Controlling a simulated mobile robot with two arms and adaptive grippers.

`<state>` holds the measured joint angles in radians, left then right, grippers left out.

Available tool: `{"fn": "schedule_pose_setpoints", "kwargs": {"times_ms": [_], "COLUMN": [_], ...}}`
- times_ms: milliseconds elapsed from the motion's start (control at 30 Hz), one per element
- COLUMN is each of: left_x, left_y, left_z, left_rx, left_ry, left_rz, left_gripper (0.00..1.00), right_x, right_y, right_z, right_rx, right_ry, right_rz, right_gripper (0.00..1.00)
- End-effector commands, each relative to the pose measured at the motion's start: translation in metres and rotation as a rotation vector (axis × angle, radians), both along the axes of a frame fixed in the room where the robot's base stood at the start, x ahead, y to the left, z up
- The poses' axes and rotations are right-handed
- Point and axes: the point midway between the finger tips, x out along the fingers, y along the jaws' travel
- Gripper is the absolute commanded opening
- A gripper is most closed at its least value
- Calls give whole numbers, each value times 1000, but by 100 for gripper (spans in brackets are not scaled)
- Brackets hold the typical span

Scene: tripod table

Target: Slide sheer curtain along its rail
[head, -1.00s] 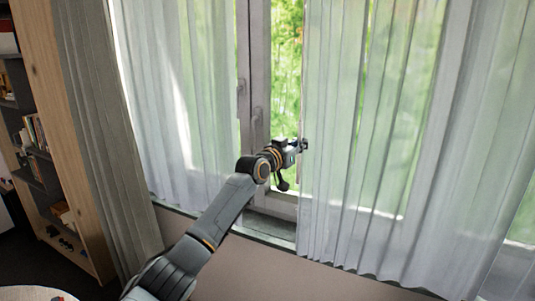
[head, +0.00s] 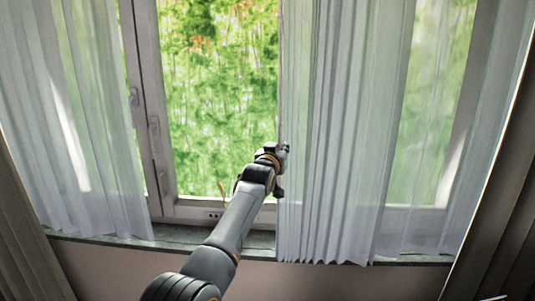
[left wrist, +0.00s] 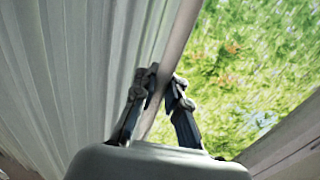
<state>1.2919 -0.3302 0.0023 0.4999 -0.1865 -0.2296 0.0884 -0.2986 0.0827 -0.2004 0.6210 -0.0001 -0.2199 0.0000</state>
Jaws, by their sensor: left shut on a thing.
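The right-hand sheer curtain (head: 345,140) hangs in white, see-through folds over the right part of the window. My left gripper (head: 284,150) is at this curtain's left edge, about halfway up the window. In the left wrist view the two fingers (left wrist: 162,84) are shut on the edge of the curtain (left wrist: 80,70), one finger on each side of it. A second sheer curtain (head: 75,130) hangs at the left, apart from the first. The rail is above the picture and not seen. My right gripper is not in view.
The window (head: 220,100) is bare between the two sheers, with greenery outside. Window handles (head: 154,135) are on the frame left of my arm. A sill (head: 180,238) runs below. Dark heavy drapes (head: 505,220) hang at the far right and far left (head: 20,220).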

Motion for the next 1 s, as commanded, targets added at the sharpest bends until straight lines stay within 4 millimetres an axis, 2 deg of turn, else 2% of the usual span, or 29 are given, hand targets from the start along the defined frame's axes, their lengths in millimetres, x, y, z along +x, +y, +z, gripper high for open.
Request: {"fn": "schedule_pose_setpoints", "kwargs": {"times_ms": [33,233,633,667,767,1000], "left_x": [-1,-1,-1,-1,-1,0], "left_y": [-7,-15,-16,-16,-15,-14], "left_z": [-14,-13,-12,-12,-11,-6], "left_rx": [2,2,2,2,3,1], "left_ry": [22,22,23,23,20,11], "left_rz": [-5,-4,-3,-3,-2,-1], "left_gripper": [0,0,0,13,34,35], "right_x": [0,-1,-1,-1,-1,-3], "right_y": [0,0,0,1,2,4], "right_z": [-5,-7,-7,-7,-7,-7], "right_rx": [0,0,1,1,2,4], "right_ry": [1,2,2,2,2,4], "right_rz": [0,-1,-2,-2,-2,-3], "right_gripper": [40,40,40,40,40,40]}}
